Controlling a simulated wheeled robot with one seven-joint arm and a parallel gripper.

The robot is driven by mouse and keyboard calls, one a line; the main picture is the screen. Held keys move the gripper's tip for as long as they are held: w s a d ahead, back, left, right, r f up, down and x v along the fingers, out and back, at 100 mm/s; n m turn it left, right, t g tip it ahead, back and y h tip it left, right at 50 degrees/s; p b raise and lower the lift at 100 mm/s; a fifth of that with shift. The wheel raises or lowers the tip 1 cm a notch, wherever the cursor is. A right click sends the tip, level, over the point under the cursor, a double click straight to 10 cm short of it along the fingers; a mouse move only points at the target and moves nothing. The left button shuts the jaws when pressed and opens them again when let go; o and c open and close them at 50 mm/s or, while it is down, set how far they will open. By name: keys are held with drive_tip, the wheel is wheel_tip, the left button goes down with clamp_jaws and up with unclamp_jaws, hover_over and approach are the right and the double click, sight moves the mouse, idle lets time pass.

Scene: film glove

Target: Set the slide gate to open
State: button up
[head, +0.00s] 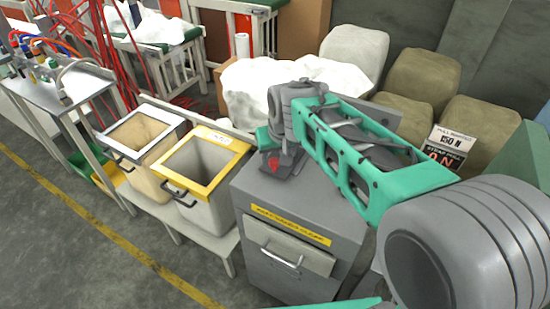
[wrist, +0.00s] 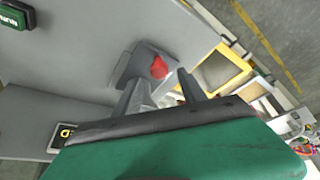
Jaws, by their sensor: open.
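A red knob (head: 274,163) sits with a dark grey plate (head: 287,168) on top of the grey cabinet (head: 262,198); these look like the slide gate and its handle, though the frames do not name them. In the wrist view the red knob (wrist: 158,68) shows between and just beyond the fingers of my gripper (wrist: 161,86). The fingers are apart with nothing held. In the head view my gripper (head: 277,152) is low over the plate, its fingers partly hidden. Contact with the knob cannot be told.
Two open bins, one white-rimmed (head: 155,115) and one yellow-rimmed (head: 241,157), stand left of the cabinet. A drawer handle (head: 276,257) juts from the cabinet front. White bags (head: 290,88) lie behind.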

sight(274, 161)
drive_tip(key=x, duration=0.3)
drive_tip(key=shift+w+f, duration=0.1)
drive_tip(key=shift+f, duration=0.15)
drive_tip(key=shift+c, duration=0.2)
clamp_jaws()
drive_tip(key=shift+r, duration=0.1)
idle(0.9)
